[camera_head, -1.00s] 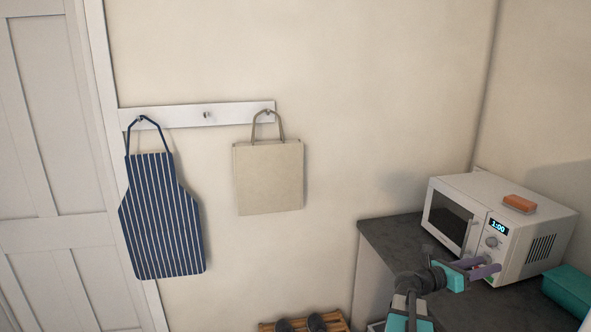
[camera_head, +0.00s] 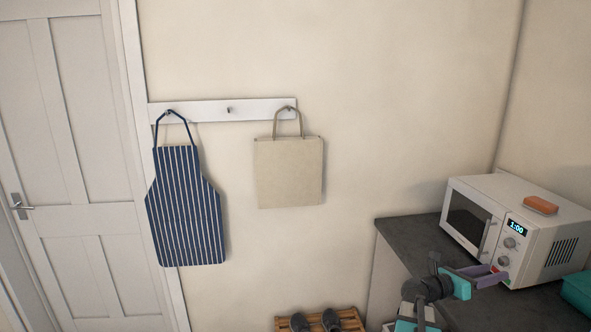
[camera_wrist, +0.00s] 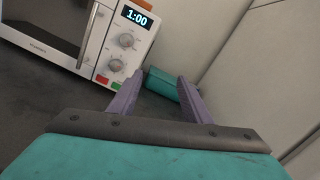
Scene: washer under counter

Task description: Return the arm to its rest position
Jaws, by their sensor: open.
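My gripper (camera_head: 488,275) is at the lower right of the head view, in front of the white microwave (camera_head: 522,240) and above the dark counter. Its two purple fingers are apart with nothing between them. In the wrist view my gripper (camera_wrist: 158,98) also shows open and empty, with the microwave (camera_wrist: 85,40) at the upper left and its knobs and 1:00 display visible. From the head view I cannot tell how far the fingertips are from the microwave's front.
The dark counter (camera_head: 410,235) runs under the microwave. An orange sponge-like block (camera_head: 540,205) lies on the microwave. A teal box (camera_wrist: 163,85) stands beyond the fingers. A striped apron (camera_head: 186,210) and a beige bag (camera_head: 288,172) hang from the wall rail. Shoes sit on a wooden rack (camera_head: 350,320).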

